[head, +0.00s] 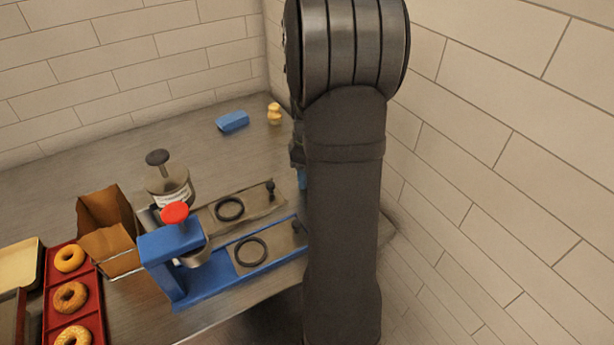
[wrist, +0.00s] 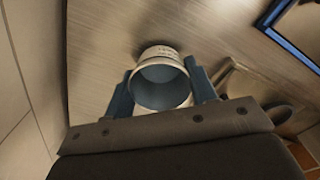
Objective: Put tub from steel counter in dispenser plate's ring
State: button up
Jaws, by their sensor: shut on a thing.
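In the wrist view a white tub (wrist: 162,55) with small print and a grey-blue inside sits between the blue fingers of my gripper (wrist: 162,88), which is shut on it. Its open mouth faces the camera; I cannot tell whether it touches the steel counter (wrist: 105,45). In the head view my arm hides the tub and most of the gripper. Two dispensers stand left of my arm: a blue one (head: 168,246) with a red knob and a steel one (head: 167,182) with a black knob. Each has a plate with a dark ring, the front ring (head: 251,251) and the rear ring (head: 229,209).
A brown paper bag (head: 107,220) and a red tray (head: 57,306) of bagels are at the left. A blue block (head: 232,121) and a small yellow item (head: 274,114) lie at the back. Tiled walls close the back and right. The counter's back left is clear.

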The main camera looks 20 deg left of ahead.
notch_tip(320, 180, up, 8)
jog(key=s+a+r+m, duration=0.2)
jog(key=a+r+m, duration=0.2)
jog(key=a, duration=0.5)
jog(key=s+a+r+m, duration=0.3)
jog(key=a+r+m, duration=0.1)
jog(key=a, duration=0.5)
jog(key=shift+a+r+m, duration=0.35)
jog(key=shift+r+m, duration=0.05)
jog(key=shift+r, duration=0.3)
jog(key=shift+n, duration=0.5)
jog(key=s+a+f, duration=0.4)
jog(key=s+a, duration=0.1)
jog(key=a, duration=0.2)
jog(key=s+a+f, duration=0.4)
jog(key=s+a, duration=0.1)
jog(key=a, duration=0.3)
jog(key=s+a+f, duration=0.5)
jog(key=s+a, duration=0.1)
jog(key=a, duration=0.1)
jog(key=shift+a, duration=0.3)
jog(key=shift+w+f, duration=0.1)
jog(key=shift+f, duration=2.65)
jog(key=shift+f, duration=0.15)
